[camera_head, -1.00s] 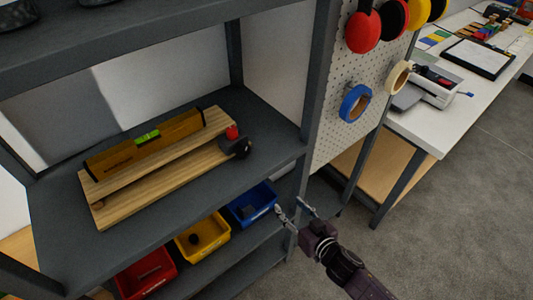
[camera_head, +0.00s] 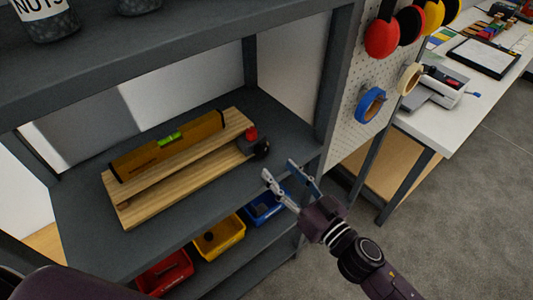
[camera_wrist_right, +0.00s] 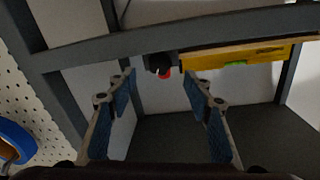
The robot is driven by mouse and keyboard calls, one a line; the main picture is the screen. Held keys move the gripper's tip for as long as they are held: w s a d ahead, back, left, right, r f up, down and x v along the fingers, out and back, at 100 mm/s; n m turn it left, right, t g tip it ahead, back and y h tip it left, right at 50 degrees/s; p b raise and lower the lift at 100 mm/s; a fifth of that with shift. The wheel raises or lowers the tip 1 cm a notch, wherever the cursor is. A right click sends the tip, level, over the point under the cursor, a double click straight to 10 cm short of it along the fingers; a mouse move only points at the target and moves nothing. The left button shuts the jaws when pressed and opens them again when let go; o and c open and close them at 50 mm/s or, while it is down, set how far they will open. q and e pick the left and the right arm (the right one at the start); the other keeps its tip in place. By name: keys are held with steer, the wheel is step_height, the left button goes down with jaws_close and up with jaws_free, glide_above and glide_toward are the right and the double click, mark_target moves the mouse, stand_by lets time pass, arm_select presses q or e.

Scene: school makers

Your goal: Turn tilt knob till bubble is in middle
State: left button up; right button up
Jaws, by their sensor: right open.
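A yellow spirit level (camera_head: 168,146) with a green bubble vial (camera_head: 169,138) lies on a wooden tilt board (camera_head: 190,180) on the grey shelf. The bubble's exact place in the vial is too small to tell. A black knob (camera_head: 261,148) with a red part (camera_head: 251,133) sits at the board's right end. My right gripper (camera_head: 278,169) is open and empty, just right of and in front of the knob, apart from it. In the right wrist view the knob (camera_wrist_right: 158,62) shows beyond and between the open fingers, with the level (camera_wrist_right: 240,54) to its right. My left gripper is not in view.
Red (camera_head: 166,274), yellow (camera_head: 219,237) and blue (camera_head: 266,206) bins stand on the shelf below. The upper shelf (camera_head: 150,50) overhangs the board. A shelf post (camera_head: 338,75) and a pegboard with blue tape (camera_head: 370,104) stand to the right.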

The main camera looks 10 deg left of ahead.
mark_target(263, 154)
steer(key=p+x, duration=0.1)
steer(key=x, duration=0.5)
steer(key=shift+w+a, duration=0.25)
steer(key=c, duration=1.2)
steer(key=shift+o, duration=0.2)
steer(key=shift+n, duration=0.4)
steer(key=n, duration=0.2)
steer(key=shift+n+b, duration=0.3)
steer(key=shift+b, duration=0.05)
steer(key=shift+n, duration=1.7)
steer(key=shift+b, duration=0.3)
